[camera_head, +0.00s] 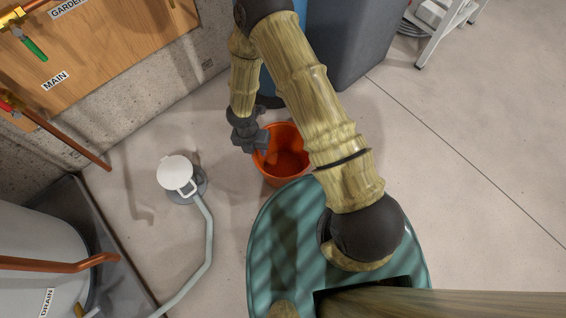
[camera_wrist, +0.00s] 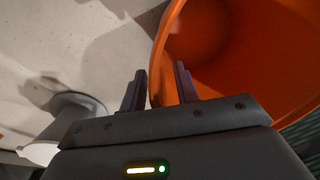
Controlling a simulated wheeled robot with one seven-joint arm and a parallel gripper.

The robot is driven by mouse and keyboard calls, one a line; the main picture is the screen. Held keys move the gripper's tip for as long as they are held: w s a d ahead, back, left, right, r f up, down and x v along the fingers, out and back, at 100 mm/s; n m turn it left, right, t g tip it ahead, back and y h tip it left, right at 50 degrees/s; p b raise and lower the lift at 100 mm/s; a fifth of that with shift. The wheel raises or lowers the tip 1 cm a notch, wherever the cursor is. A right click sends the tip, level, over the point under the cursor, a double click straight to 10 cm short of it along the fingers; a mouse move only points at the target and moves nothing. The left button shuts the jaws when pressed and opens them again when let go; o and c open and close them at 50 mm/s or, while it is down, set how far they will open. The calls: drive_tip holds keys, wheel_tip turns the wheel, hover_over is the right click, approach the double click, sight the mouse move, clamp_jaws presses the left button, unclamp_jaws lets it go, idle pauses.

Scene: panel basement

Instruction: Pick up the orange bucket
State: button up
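The orange bucket (camera_head: 283,168) stands upright on the floor in the middle of the head view, its open top facing up and its inside empty as far as I can see. My arm hides part of its right side. My gripper (camera_head: 262,143) is at the bucket's upper left rim. In the wrist view my gripper (camera_wrist: 160,72) is open, its two fingers apart. The rim of the bucket (camera_wrist: 235,50) runs between them, the left finger over the floor and the right finger over the bucket's inside. I cannot tell whether either finger touches the wall.
A white-lidded floor fitting (camera_head: 175,172) with a pale pipe (camera_head: 207,240) lies left of the bucket. A grey bin (camera_head: 352,45) stands behind, beside a blue object (camera_head: 267,85). A wooden panel with pipes (camera_head: 110,40) is on the left wall.

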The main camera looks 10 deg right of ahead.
idle(0.5)
clamp_jaws()
idle(1.3)
